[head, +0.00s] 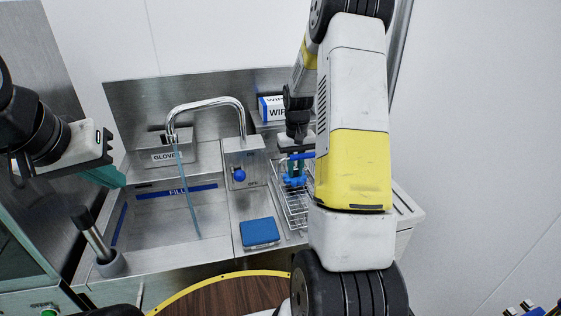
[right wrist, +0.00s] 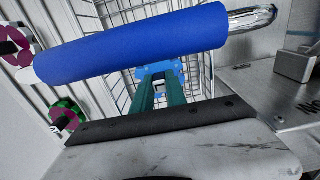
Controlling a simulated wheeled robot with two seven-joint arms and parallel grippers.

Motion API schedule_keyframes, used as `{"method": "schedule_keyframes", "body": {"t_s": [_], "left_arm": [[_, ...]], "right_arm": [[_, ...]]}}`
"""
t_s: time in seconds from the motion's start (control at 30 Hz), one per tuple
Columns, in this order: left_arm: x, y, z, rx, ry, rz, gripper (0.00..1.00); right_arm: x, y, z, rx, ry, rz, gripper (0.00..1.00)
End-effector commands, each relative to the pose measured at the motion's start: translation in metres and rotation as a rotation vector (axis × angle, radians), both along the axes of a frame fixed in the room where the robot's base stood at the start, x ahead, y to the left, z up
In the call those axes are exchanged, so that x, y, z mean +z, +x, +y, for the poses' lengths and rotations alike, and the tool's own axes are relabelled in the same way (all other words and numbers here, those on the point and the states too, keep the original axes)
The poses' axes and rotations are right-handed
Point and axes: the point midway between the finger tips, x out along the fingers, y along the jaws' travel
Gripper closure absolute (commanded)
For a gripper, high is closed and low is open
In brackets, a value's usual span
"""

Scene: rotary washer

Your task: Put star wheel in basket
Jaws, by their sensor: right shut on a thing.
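The blue star wheel (head: 294,181) is at the tips of my right gripper (head: 296,168), which is shut on it. The wire basket (head: 293,214) is directly below and around it in the head view. In the right wrist view the teal fingers (right wrist: 160,95) hold the blue wheel (right wrist: 176,70) against the wire mesh of the basket (right wrist: 112,62). I cannot tell whether the wheel touches the basket floor. My left gripper (head: 106,176) is at the left, away from the basket. Its teal fingers show edge-on, so their opening is unclear.
A blue-sleeved metal bar (right wrist: 130,45) crosses close to my right fingers. A sink (head: 170,215) with a tall faucet (head: 205,102) lies left of the basket. A blue pad (head: 259,232) lies in front. A wipes box (head: 272,108) stands behind. My right arm hides the basket's right side.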

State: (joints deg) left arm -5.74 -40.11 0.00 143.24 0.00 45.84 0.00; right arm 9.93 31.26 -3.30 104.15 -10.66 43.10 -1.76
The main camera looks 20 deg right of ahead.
Motion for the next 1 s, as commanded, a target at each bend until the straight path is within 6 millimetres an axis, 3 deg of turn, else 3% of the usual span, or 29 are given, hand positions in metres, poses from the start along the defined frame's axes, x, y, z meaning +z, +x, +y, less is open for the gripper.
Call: {"method": "schedule_keyframes", "body": {"t_s": [0.1, 0.4, 0.43, 0.5, 0.53, 0.87, 1.0], "left_arm": [[0.0, 0.0, 0.0, 0.0, 0.0, 0.0, 1.0], [0.0, 0.0, 0.0, 0.0, 0.0, 0.0, 1.0], [0.0, 0.0, 0.0, 0.0, 0.0, 0.0, 1.0], [0.0, 0.0, 0.0, 0.0, 0.0, 0.0, 1.0], [0.0, 0.0, 0.0, 0.0, 0.0, 0.0, 1.0], [0.0, 0.0, 0.0, 0.0, 0.0, 0.0, 1.0], [0.0, 0.0, 0.0, 0.0, 0.0, 0.0, 1.0]], "right_arm": [[-0.01, 0.0, 0.0, 0.0, 0.0, 0.0, 1.0], [-0.012, 0.0, 0.0, 0.0, 0.0, -0.001, 1.0], [-0.012, 0.0, 0.0, 0.0, 0.0, -0.001, 0.77], [-0.012, 0.0, 0.0, 0.0, 0.0, -0.001, 0.63], [-0.011, 0.0, 0.0, 0.0, 0.0, -0.001, 0.61], [-0.009, 0.0, 0.0, 0.0, 0.0, -0.002, 0.61], [0.006, 0.001, 0.0, 0.0, 0.0, -0.005, 0.61]]}}
